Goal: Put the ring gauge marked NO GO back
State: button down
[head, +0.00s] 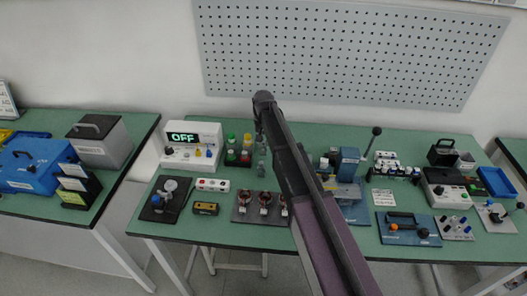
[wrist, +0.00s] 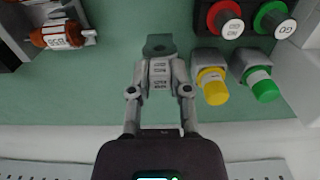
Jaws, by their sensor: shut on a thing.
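In the head view my gripper (head: 261,158) is right of the colored gauges.
A yellow-capped piece (wrist: 212,88) and a green-capped piece (wrist: 262,86) stand close right of my gripper. A copper-wound part (wrist: 58,36) is at upper left. In the head view a tester reading OFF (head: 190,146) stands left, and a blue machine (head: 348,163) right.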

aim_at(263, 145)
dwell(0.3)
jog(key=shift+f+b, duration=1.85)
jog(key=shift+b, duration=0.05)
jog(key=shift+f, duration=0.15)
jog(key=c, duration=0.6)
grip_release()
notch_tip(263, 145, up, 12)
jog(key=p, duration=1.2)
jog(key=shift+r, duration=0.2)
